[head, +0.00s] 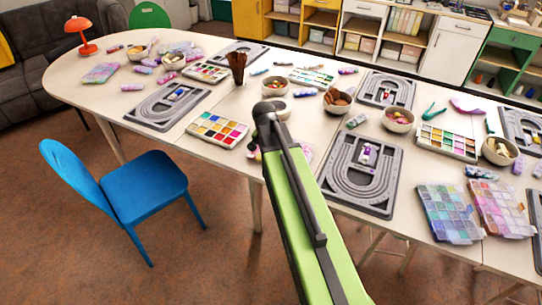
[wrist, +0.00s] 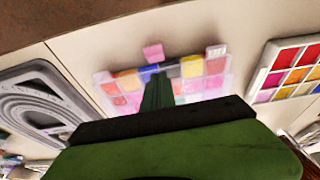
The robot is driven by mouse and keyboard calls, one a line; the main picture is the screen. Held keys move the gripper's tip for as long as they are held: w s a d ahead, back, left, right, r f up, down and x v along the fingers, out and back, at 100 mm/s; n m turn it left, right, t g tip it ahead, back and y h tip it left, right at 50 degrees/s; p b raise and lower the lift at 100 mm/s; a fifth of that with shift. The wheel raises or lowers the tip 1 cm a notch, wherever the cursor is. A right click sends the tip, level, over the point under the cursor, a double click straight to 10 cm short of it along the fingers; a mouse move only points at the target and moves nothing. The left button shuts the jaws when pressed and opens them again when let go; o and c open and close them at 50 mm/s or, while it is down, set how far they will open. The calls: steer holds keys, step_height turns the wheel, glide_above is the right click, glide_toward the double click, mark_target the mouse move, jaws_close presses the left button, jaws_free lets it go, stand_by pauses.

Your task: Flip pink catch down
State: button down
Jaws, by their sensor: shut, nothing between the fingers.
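A clear bead box with pink, orange, yellow and red compartments (wrist: 215,82) lies on the table in the wrist view. A small pink catch (wrist: 152,53) stands out from the middle of its upper edge in the picture. My gripper (wrist: 158,78) is shut and empty, over the middle of the box, its tips just below the catch in the picture. I cannot tell whether they touch anything. In the head view my arm hides most of this box; only a pale pink edge (head: 306,152) shows beside it. My gripper is hidden there too.
A grey bead board (head: 361,170) lies right of my arm, and a colour palette box (head: 218,129) lies left. A blue chair (head: 150,187) stands at the table's front left.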

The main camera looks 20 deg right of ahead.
steer(key=shift+r, duration=0.15)
steer(key=r+p, duration=0.1)
steer(key=w+d+r+p, duration=0.1)
steer(key=r+p, duration=0.2)
steer(key=p, duration=0.1)
steer(key=shift+w+d+r, duration=0.2)
steer(key=shift+d+r, duration=0.05)
steer(key=shift+r, duration=0.1)
steer(key=s+a+r+p, duration=0.5)
steer(key=shift+a, duration=0.4)
steer(key=shift+r, duration=0.1)
